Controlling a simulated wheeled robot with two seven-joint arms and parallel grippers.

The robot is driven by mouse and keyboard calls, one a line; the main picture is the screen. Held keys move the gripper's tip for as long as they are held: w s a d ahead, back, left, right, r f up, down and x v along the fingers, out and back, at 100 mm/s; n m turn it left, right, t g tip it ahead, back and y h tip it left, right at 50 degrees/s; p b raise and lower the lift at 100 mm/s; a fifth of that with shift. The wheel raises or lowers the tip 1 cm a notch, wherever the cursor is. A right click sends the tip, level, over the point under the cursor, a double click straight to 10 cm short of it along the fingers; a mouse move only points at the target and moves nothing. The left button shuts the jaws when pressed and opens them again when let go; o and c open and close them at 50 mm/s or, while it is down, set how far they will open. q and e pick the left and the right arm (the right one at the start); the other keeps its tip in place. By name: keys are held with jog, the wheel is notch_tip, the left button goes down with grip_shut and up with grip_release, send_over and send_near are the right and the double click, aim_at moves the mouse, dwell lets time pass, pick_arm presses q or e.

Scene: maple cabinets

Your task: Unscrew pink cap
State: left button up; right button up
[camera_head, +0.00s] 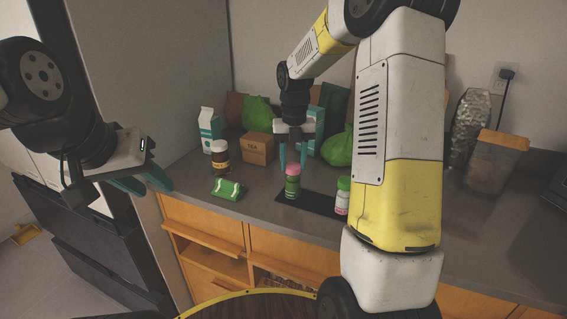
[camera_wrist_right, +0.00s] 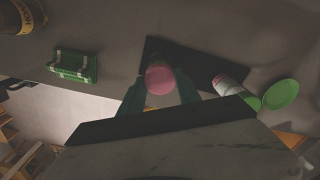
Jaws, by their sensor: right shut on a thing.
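A green bottle (camera_head: 292,188) with a pink cap (camera_head: 293,170) stands upright on a dark mat (camera_head: 312,203) on the grey counter. My right gripper (camera_head: 293,164) points down from above, its teal fingers shut on the cap from both sides. In the right wrist view, the pink cap (camera_wrist_right: 160,80) shows round between the fingertips, hiding most of the bottle below. My left gripper (camera_head: 150,184) is open and empty at the left, away from the bottle.
A white-and-pink bottle with a green cap (camera_head: 343,183) stands to the right, partly behind my arm. A green packet (camera_head: 229,189), brown jar (camera_head: 220,159), carton (camera_head: 208,131) and tea box (camera_head: 257,148) are left. Green bags stand behind.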

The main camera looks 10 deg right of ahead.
jog(key=shift+s+f, duration=0.1)
jog(key=shift+f, duration=0.05)
jog(key=n, duration=0.3)
jog(key=shift+d, duration=0.1)
grip_shut()
jog(key=shift+n, duration=1.5)
jog(key=o, duration=1.4)
grip_release()
jog(key=shift+c, duration=0.2)
